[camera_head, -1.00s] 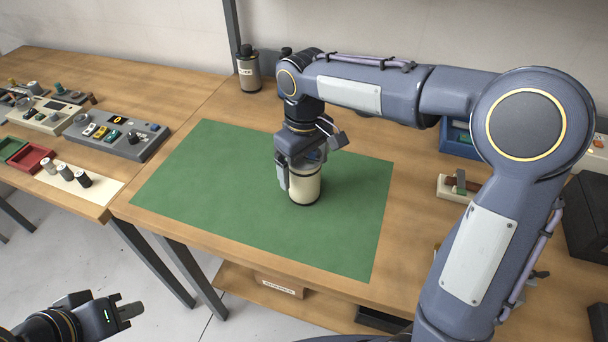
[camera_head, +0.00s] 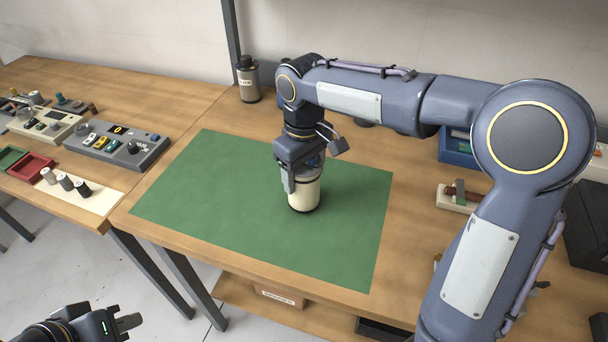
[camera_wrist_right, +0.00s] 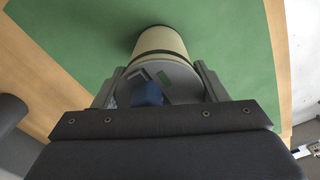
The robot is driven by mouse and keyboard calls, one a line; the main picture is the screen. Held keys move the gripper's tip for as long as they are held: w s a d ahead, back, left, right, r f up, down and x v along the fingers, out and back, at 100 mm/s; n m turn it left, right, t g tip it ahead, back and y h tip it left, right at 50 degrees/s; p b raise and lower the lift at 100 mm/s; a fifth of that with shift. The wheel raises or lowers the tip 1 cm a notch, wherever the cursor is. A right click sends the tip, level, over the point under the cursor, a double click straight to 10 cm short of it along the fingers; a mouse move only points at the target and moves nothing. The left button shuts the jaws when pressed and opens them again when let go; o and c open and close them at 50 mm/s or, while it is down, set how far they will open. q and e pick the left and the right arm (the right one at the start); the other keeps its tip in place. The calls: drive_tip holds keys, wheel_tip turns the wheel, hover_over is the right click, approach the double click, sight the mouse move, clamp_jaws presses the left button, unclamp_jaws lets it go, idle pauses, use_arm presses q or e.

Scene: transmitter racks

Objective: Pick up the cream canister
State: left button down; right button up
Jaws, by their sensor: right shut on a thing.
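The cream canister (camera_head: 304,195) is upright over the green mat (camera_head: 230,215), a little right of the mat's middle. I cannot tell whether its base touches the mat or is slightly above it. My right gripper (camera_head: 300,180) points down and is shut on the upper part of the canister. In the right wrist view the canister (camera_wrist_right: 160,42) sits between the two fingers, with its grey top towards the camera. My left gripper (camera_head: 130,322) is at the lower left, over the floor and away from the tables; its jaw state is unclear.
A dark labelled canister (camera_head: 248,80) stands at the back, behind the mat. A grey control panel (camera_head: 118,145), a red tray (camera_head: 30,166) and several small cylinders (camera_head: 65,182) are on the left table. A blue box (camera_head: 456,148) is right of the mat. The rest of the mat is clear.

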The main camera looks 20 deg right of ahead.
wheel_tip(320, 180, up, 3)
drive_tip(key=shift+a+f, duration=0.15)
drive_tip(key=s+a+r, duration=0.8)
drive_tip(key=a+r, duration=0.1)
drive_tip(key=a, duration=0.1)
drive_tip(key=shift+s+a+r, duration=0.15)
drive_tip(key=shift+s+a, duration=0.15)
drive_tip(key=shift+a, duration=0.1)
